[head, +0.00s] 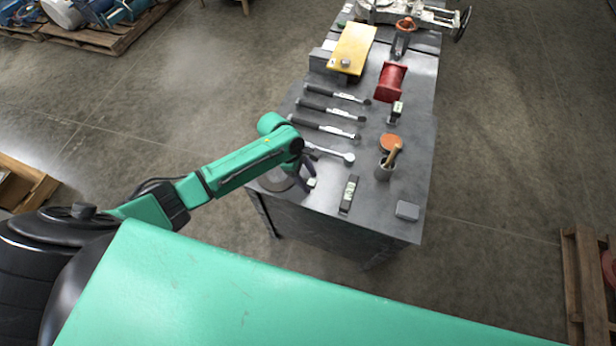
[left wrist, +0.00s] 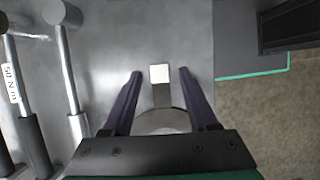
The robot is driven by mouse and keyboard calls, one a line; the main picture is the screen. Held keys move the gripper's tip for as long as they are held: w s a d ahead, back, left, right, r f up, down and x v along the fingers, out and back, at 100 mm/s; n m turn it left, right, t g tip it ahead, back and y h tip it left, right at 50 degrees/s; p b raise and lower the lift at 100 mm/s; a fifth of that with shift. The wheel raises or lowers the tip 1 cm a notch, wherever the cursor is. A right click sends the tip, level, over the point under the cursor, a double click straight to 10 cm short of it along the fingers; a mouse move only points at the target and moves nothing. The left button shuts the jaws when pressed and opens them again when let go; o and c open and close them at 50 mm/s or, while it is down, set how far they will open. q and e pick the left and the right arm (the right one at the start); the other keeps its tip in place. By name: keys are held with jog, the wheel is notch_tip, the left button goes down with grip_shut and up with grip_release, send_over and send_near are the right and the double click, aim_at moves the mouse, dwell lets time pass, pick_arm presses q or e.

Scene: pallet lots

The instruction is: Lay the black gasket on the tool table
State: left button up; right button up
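The tool table (head: 408,215) is a dark grey metal bench in the head view. My left gripper (head: 304,182) is over its near left corner, pointing down. In the left wrist view its two purple fingers (left wrist: 161,74) stand apart. In the head view the ring (head: 272,184) shows partly at the table's left edge, with my gripper covering the rest. Neither finger visibly touches the tab. My right gripper is not in view.
Several torque wrenches (head: 327,108) lie behind my gripper, with a ratchet (head: 332,153) closest. A red spool (head: 390,82) is farther back.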

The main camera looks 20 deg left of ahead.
pick_arm(q)
jog(key=v, duration=1.2)
jog(key=shift+p, duration=0.45)
jog(key=shift+r, duration=0.15)
